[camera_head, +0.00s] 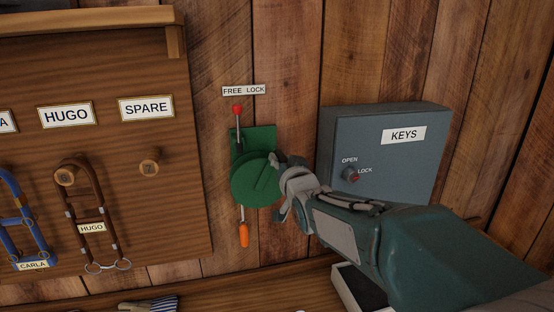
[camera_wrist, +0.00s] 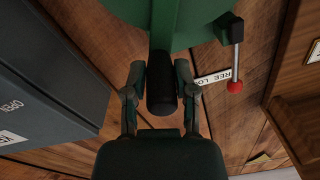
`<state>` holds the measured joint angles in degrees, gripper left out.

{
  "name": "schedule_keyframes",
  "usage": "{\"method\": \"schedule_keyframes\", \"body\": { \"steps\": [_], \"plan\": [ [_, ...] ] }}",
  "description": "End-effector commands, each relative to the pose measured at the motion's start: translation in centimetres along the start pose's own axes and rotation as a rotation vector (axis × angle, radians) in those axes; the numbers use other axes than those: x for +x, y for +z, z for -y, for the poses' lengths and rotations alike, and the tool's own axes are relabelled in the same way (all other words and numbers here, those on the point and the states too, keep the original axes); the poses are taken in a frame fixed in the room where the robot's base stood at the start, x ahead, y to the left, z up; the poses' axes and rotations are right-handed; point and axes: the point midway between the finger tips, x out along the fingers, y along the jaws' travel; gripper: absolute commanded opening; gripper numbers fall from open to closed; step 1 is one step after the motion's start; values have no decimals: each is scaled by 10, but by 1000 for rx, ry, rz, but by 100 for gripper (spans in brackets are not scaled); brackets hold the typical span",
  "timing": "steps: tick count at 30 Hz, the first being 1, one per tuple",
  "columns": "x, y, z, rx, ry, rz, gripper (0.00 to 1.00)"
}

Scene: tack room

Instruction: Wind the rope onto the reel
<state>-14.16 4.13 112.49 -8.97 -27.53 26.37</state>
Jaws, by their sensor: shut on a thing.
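The green reel (camera_head: 252,185) is mounted on the plank wall, its round face toward the room. My gripper (camera_head: 284,186) is at its right side. In the wrist view my gripper (camera_wrist: 161,92) is shut on the reel's black crank handle (camera_wrist: 161,78), with a finger on each side. A short pale piece of rope (camera_head: 242,213) hangs below the reel, ending in an orange grip (camera_head: 244,236). The red-knobbed lever (camera_head: 237,110) stands up under the FREE side of the FREE LOCK label (camera_head: 244,90). The wrist view also shows the red knob (camera_wrist: 235,86).
A grey KEYS box (camera_head: 390,155) with a red-tipped OPEN/LOCK knob (camera_head: 352,175) is right of the reel, close to my arm. A wooden board (camera_head: 180,210) with name plates, pegs and halters is on the left. A ledge (camera_head: 215,292) with a brush (camera_head: 148,305) runs below.

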Motion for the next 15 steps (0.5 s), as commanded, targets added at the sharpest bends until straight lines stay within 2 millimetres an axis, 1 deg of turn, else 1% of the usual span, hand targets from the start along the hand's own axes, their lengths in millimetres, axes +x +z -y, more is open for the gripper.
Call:
{"method": "schedule_keyframes", "body": {
  "steps": [1,15],
  "plan": [
    [0,2,-5,39,4,2,0],
    [-2,22,-37,485,4,-17,0]
  ]
}}
